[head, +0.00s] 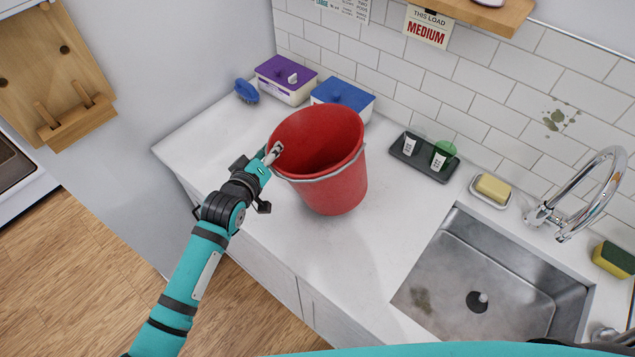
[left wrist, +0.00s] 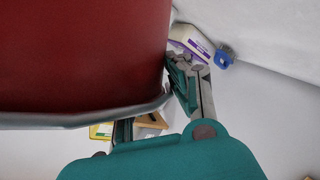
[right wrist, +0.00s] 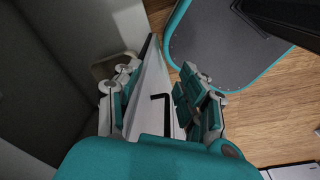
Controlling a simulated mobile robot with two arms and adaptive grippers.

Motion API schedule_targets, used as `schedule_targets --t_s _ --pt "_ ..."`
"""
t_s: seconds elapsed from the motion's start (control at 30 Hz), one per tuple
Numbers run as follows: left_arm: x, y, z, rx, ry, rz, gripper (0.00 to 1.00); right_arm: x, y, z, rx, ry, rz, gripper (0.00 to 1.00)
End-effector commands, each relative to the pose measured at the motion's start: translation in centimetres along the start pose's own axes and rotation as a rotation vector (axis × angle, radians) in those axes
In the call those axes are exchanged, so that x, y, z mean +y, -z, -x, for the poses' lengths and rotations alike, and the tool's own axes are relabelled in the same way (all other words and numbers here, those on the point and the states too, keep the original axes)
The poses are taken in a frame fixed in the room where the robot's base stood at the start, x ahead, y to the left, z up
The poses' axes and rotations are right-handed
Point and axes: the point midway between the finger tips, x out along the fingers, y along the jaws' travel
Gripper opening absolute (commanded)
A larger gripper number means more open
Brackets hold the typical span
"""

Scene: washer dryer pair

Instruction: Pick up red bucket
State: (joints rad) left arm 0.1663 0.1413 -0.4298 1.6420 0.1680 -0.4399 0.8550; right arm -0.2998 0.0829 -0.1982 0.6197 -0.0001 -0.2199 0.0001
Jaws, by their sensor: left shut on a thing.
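The red bucket (head: 340,185) is above or on the white counter, left of the sink, with its open top facing up and a grey band around its rim. I cannot tell whether its base touches the counter. My left gripper (head: 272,156) is shut on the bucket's rim at its left side. In the left wrist view the bucket's red wall (left wrist: 80,50) fills the upper left, and the gripper (left wrist: 188,80) is at its edge. My right gripper (right wrist: 162,90) is open and empty, away from the bucket; it is outside the head view.
A purple-lidded box (head: 285,80), a blue-lidded box (head: 343,95) and a blue brush (head: 246,91) stand behind the bucket. A dark tray (head: 424,158) with cups is at its right. Beyond are a soap dish (head: 490,190), sink (head: 480,290) and faucet (head: 590,195). The counter's front left is clear.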

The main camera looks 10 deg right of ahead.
Motion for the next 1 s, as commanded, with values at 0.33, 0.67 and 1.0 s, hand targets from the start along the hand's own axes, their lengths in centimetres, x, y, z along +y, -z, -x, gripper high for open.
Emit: schedule_targets --t_s 0.33,0.67,1.0 --pt "0.4 0.3 0.0 0.007 -0.009 0.006 0.0 0.0 0.1 0.0 0.001 0.0 0.0 0.4" --pt "2.4 2.1 0.7 0.01 -0.013 0.005 0.0 -0.3 0.0 -1.7 0.002 0.003 0.0 0.4" --pt "5.0 -1.8 6.2 0.003 -0.011 0.011 0.0 -0.7 -0.2 -4.2 0.002 0.007 0.0 0.4"
